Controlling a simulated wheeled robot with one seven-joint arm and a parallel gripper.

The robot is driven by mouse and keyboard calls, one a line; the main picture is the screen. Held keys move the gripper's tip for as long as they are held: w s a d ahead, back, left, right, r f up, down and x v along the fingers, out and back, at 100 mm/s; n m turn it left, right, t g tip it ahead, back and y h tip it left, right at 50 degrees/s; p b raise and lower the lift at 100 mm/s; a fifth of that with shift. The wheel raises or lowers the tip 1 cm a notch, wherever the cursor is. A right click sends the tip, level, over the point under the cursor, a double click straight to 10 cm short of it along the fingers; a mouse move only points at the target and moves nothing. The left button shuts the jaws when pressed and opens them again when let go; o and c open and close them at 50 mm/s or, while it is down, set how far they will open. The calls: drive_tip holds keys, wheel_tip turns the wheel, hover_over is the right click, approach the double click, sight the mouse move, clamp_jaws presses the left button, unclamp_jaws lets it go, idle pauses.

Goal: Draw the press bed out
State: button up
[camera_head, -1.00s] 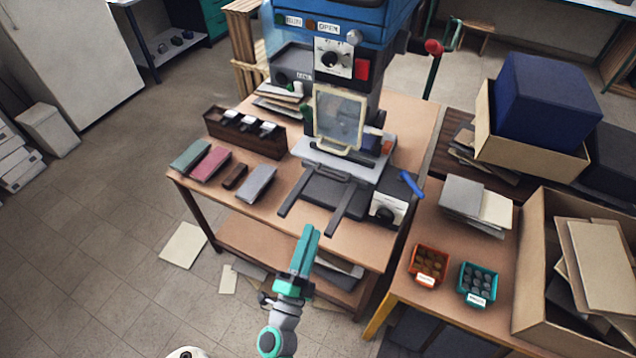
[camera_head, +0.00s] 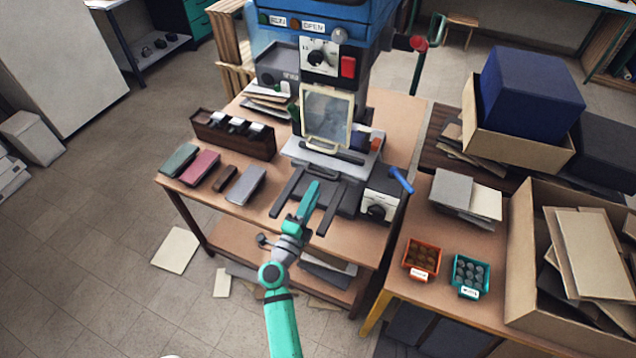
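The blue press (camera_head: 325,22) stands at the back of the wooden table. Its grey bed (camera_head: 318,173) sits under a framed clear guard (camera_head: 327,117), with a dark handle (camera_head: 323,173) on its front. Two dark rails (camera_head: 332,210) stick out toward the table's front edge. My teal gripper (camera_head: 314,186) points up the picture, between the rails and just in front of the bed handle. Its fingers overlap in this view, so their gap is hidden. I cannot tell whether it touches the handle.
Velvet-covered pieces (camera_head: 200,167) and a wooden rack (camera_head: 233,138) lie left. A side table with orange (camera_head: 422,258) and teal (camera_head: 470,274) bins stands right.

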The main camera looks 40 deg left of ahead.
drive_tip(key=x, duration=0.4)
drive_tip(key=shift+w, duration=0.15)
clamp_jaws()
